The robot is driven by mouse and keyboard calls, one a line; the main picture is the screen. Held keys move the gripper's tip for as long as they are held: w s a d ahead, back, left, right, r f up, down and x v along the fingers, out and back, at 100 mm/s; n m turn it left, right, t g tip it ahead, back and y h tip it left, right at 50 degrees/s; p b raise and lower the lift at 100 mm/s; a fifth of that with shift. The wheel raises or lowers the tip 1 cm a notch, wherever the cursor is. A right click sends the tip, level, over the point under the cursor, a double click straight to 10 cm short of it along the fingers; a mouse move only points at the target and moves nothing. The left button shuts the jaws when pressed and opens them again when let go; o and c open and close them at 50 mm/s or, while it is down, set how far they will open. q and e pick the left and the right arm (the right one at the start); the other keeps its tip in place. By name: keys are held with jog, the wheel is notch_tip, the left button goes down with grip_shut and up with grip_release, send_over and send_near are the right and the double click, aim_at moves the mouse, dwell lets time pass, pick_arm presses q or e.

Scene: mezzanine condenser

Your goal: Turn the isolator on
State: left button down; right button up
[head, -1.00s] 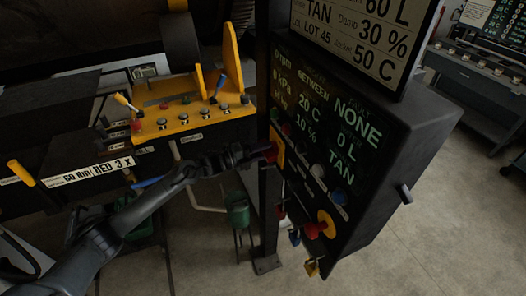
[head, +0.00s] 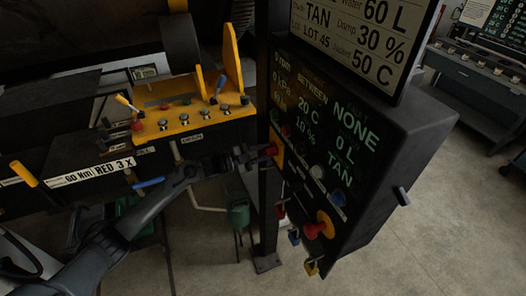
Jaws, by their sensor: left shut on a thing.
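The black control cabinet (head: 385,160) stands at centre right with a lit readout on its face. On the left edge of that face a red knob (head: 271,150) sits on a yellow plate (head: 276,139). My left gripper (head: 262,154) reaches in from the left and is shut on this red knob; its fingertips partly hide it. Lower on the same face is a larger red knob (head: 313,230) on a yellow round plate (head: 326,222), clear of the gripper. I cannot tell from markings which knob is the isolator. My right gripper is not in view.
A yellow panel (head: 195,120) with several buttons and levers stands left of the cabinet, above my arm. A dark post (head: 267,220) runs beside the cabinet. A grey bench (head: 475,85) stands back right; the floor between is clear.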

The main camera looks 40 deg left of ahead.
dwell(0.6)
pick_arm(q)
jog(key=c, duration=0.9)
grip_release()
jog(key=shift+s, duration=0.1)
jog(key=b+v, duration=0.2)
jog(key=v, duration=0.8)
jog(key=shift+s+a+f, duration=0.1)
jog(key=shift+s+a, duration=0.1)
jog(key=shift+s, duration=0.1)
